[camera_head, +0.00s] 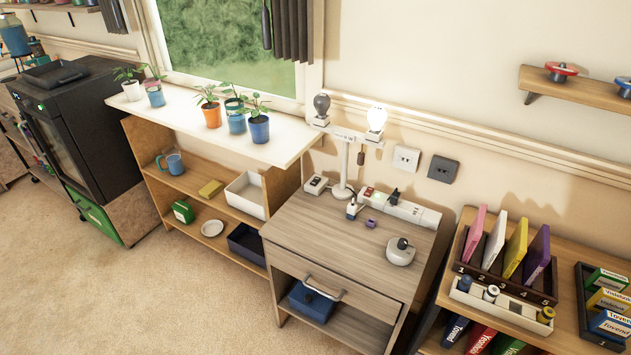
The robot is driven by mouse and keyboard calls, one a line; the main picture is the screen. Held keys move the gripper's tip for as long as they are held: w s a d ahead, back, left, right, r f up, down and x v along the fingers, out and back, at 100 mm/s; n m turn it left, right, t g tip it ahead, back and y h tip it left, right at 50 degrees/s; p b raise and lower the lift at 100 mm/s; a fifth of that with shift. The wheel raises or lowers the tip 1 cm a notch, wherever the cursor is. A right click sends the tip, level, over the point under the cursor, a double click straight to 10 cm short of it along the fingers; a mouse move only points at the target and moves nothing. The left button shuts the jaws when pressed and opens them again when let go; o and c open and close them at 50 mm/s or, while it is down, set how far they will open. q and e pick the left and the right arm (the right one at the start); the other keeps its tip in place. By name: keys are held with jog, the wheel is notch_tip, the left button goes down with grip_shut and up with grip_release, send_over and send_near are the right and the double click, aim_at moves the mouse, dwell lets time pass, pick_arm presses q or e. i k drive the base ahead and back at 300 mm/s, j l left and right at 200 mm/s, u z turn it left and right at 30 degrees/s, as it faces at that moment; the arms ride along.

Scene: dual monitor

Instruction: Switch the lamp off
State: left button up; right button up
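The lamp (342,165) stands upright on the grey wooden cabinet (330,240), with a crossbar at its top. Its right bulb (376,117) glows bright white; its left bulb (321,103) is dark grey. A small brown piece (361,157) hangs below the crossbar. A white power strip (410,210) with a red switch (367,191) lies beside the lamp's base, and a black plug (394,196) sits at it. A small white box (315,184) lies left of the base. A rounded white device with a dark knob (402,244) is near the right edge. Neither gripper is in view.
A white-topped shelf (180,116) with several potted plants is on the left. A rack of coloured boards (505,288) stands on the right shelf. Two wall plates, white (406,158) and grey (443,168), are behind the cabinet. The carpet (200,305) in front is clear.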

aim_at(317, 180)
jog(key=i+j+z, duration=0.25)
jog(key=i+j, duration=0.2)
jog(key=j, duration=0.2)
jog(key=i+j+z, duration=0.15)
jog(key=j, duration=0.2)
jog(key=i+j+z, duration=0.15)
jog(key=j, duration=0.2)
jog(key=i+j+z, duration=0.1)
jog(key=i+j, duration=0.15)
jog(key=j, duration=0.15)
jog(key=i+j+z, duration=0.15)
jog(key=j, duration=0.25)
jog(key=i+j+z, duration=0.15)
jog(key=j, duration=0.25)
jog(key=j+z, duration=0.1)
jog(key=j, duration=0.35)
jog(key=i, duration=0.05)
